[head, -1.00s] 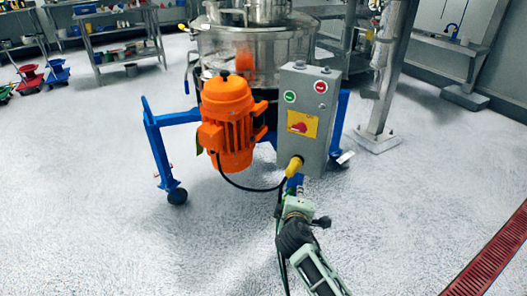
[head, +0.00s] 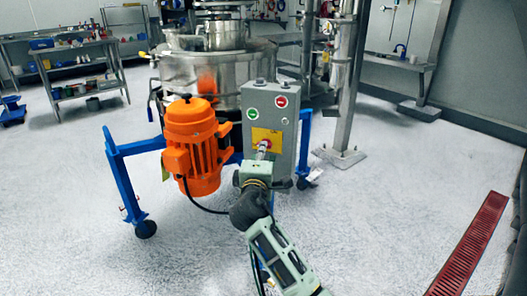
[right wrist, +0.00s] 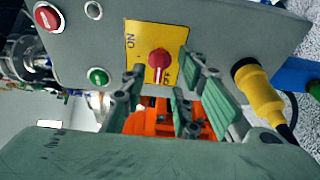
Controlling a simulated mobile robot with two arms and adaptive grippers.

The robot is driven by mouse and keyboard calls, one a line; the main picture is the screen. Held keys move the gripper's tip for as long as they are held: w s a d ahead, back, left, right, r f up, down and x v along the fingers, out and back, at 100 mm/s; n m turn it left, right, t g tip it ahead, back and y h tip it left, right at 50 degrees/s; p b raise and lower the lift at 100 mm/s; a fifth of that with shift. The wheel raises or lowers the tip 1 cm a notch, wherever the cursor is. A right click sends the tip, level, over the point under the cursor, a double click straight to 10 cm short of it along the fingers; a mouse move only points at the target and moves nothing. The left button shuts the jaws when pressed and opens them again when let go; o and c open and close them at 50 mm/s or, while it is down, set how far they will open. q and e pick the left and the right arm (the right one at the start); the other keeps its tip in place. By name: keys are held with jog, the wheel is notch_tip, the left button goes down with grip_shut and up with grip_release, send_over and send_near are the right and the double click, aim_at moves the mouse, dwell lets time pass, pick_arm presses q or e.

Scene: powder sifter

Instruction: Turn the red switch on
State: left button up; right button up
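The red switch (right wrist: 159,62) is a rotary knob on a yellow plate (right wrist: 140,43) on the face of a grey control box (head: 283,128). In the right wrist view, "ON" is printed on the plate's left side. The knob's grip points down in that view, towards a partly hidden label. My right gripper (right wrist: 160,88) is open, with fingers to either side below the knob; I cannot tell whether they touch it. In the head view my right gripper (head: 262,152) is in front of the yellow plate and mostly hides the knob. My left gripper is not in view.
A green button (right wrist: 97,76) and red button (right wrist: 48,17) are on the box. A yellow cable plug (right wrist: 257,88) is close beside the fingers. An orange motor (head: 193,148) stands left of the box. Floor is clear around the blue frame (head: 127,185).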

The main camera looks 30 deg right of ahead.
jog(key=x, duration=0.3)
jog(key=shift+c, duration=0.3)
grip_shut()
